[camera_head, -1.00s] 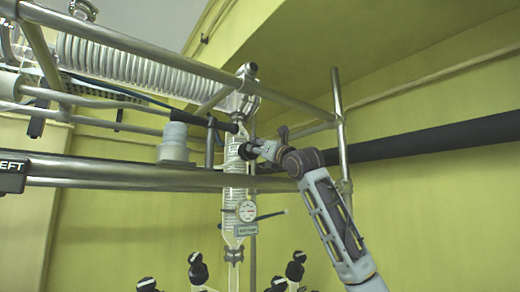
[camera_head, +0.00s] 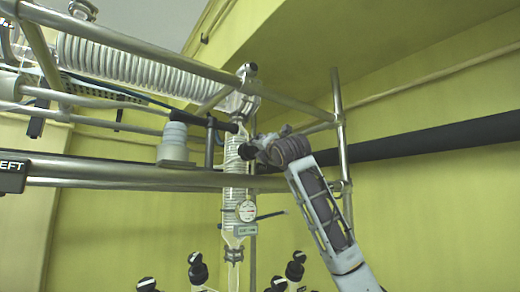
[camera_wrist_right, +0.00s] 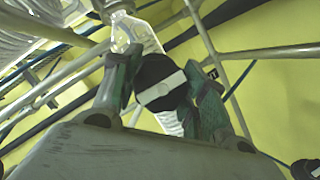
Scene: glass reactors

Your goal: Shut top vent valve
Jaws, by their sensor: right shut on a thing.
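The top vent valve shows in the right wrist view as a round black knob (camera_wrist_right: 160,82) with a pale stripe running diagonally across its face. My right gripper (camera_wrist_right: 160,90) has one finger on each side of the knob and is shut on it. In the head view the right gripper (camera_head: 252,150) is at the upper part of the vertical glass column (camera_head: 235,180), reaching in from the right; the wrist hides part of the valve there. My left gripper is not in view.
A thick black pipe (camera_head: 440,140) runs along the wall at right. A coiled condenser (camera_head: 130,62) lies above left. Several black knobs show at the bottom.

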